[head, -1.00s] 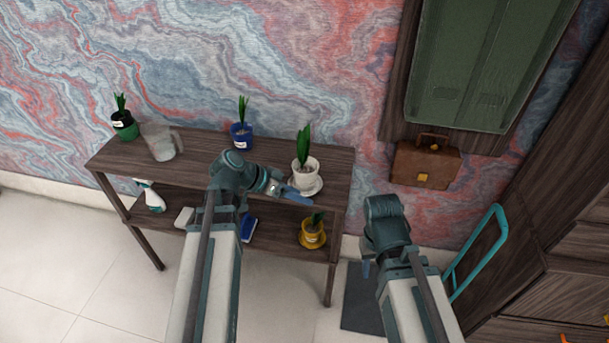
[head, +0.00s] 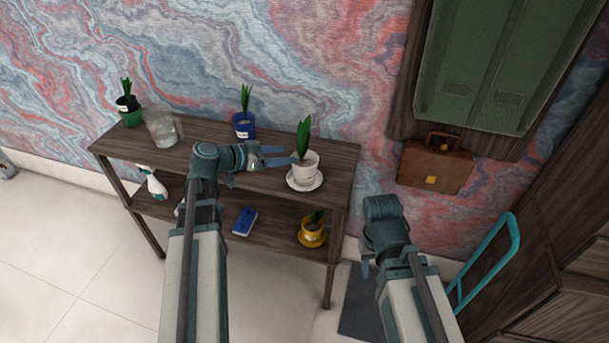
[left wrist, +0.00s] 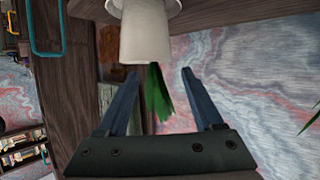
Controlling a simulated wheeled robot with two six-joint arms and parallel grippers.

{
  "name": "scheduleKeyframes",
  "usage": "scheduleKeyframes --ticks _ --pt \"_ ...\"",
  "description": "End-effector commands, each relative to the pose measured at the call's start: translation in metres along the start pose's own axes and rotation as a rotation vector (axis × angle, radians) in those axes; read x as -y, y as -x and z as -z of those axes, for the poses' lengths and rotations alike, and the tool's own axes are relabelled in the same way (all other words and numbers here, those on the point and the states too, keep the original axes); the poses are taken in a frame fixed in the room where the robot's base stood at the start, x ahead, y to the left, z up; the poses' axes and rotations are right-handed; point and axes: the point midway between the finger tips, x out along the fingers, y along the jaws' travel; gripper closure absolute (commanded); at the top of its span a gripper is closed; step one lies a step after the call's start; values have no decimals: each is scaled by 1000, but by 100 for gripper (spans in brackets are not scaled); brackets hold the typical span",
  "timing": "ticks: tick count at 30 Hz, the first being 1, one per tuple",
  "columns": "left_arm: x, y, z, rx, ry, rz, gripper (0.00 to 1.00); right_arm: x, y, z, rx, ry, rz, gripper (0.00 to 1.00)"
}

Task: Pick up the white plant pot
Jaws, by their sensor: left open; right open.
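The white plant pot (head: 307,168) with a green plant stands upright on a white saucer (head: 318,184) at the right end of the top shelf. It also shows, upside down, at the top of the left wrist view (left wrist: 147,38). My left gripper (head: 287,155) is open and points right, with its fingertips just left of the pot. In the left wrist view its two fingers (left wrist: 160,74) are spread, with the pot ahead and leaves between them. Contact cannot be told. My right gripper (head: 367,268) is low at the right, mostly hidden by its arm, away from the shelf.
The wooden shelf (head: 215,141) also bears a blue pot (head: 243,128), a clear pitcher (head: 163,132) and a green pot (head: 130,114) on top. Below are a yellow pot (head: 312,236), a blue book (head: 244,221) and a spray bottle (head: 156,187). A briefcase (head: 435,167) is at right.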

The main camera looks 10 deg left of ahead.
Motion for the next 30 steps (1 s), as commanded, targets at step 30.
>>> scheduleKeyframes --ticks 30 --pt "1 -70 1 1 0 0 32 2 -25 2 0 0 0 57"
